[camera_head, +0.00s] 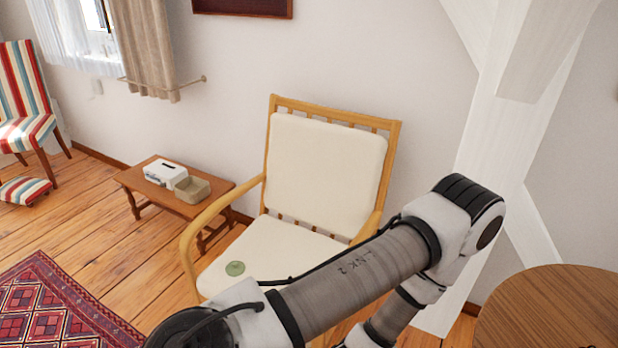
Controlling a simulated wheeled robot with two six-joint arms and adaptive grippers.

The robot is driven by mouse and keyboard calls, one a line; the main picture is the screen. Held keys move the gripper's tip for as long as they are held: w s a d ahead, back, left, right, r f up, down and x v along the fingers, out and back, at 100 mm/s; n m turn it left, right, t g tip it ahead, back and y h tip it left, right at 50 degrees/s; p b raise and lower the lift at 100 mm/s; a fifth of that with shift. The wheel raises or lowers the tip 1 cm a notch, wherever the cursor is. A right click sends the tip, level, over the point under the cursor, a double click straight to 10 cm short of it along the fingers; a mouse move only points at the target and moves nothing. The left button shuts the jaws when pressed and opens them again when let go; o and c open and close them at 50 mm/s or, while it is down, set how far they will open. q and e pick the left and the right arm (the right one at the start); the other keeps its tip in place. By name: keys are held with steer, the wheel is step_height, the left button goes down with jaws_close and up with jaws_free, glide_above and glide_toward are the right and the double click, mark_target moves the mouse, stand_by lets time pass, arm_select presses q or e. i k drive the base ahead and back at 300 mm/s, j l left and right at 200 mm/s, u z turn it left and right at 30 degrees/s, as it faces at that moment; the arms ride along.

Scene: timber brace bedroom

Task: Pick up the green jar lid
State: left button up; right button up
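The green jar lid (235,268) is a small round disc. It lies flat on the cream seat cushion of the wooden armchair (262,250), near the seat's front left part. One of my arms crosses the lower middle of the view, in front of the right part of the seat. Its gripper is out of the picture, and no other gripper shows. The lid itself is uncovered, with my arm a little to its right and below it in the picture.
A low wooden table (222,189) left of the armchair holds a white box (160,172) and a beige container (193,189). A round wooden table (550,310) stands at the lower right. A white timber brace (490,170) rises behind my arm. Wooden floor is clear between the rug (60,310) and the armchair.

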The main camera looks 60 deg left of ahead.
mark_target(234, 268)
steer(key=u, duration=0.45)
steer(key=i+l+u, duration=0.1)
steer(key=u, duration=0.3)
steer(key=l+u, duration=0.1)
steer(key=u, duration=0.8)
steer(key=l+u, duration=0.2)
steer(key=u, duration=0.65)
steer(key=i+l, duration=0.05)
steer(key=l, duration=0.05)
